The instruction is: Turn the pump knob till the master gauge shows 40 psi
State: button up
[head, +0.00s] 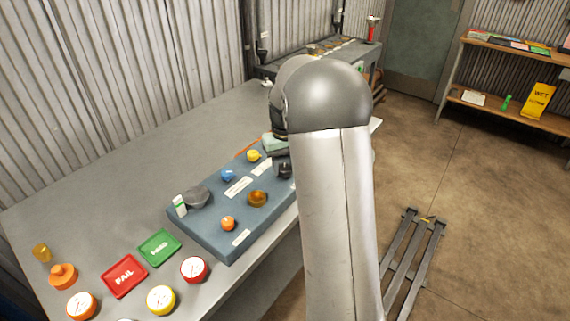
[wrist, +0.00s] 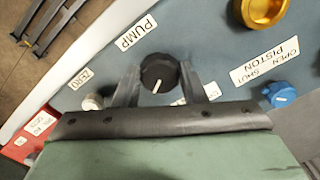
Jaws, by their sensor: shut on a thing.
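The black pump knob (wrist: 158,73) sits on the blue-grey panel (wrist: 215,45) beside the PUMP label (wrist: 136,33). The white mark on the knob points down and slightly left in the wrist view. My gripper (wrist: 160,78) is shut on the knob, one finger on each side. In the head view my arm covers the right part of the panel (head: 215,240), and the grip is hard to make out there. I cannot pick out the master gauge or a psi reading in either view.
A blue PISTON knob (wrist: 280,94), a white knob (wrist: 92,102) by the ZERO label and a brass ring (wrist: 262,8) are close to the gripper. Red (head: 194,269), yellow (head: 161,299) and orange (head: 82,305) gauges lie on the bench near FAIL (head: 124,276) and green (head: 159,247) plates.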

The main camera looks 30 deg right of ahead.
aim_at(284, 168)
jog(key=shift+m, duration=1.5)
jog(key=o, duration=1)
notch_tip(284, 168, up, 18)
jog(key=shift+f, duration=0.25)
jog(key=shift+a, duration=0.1)
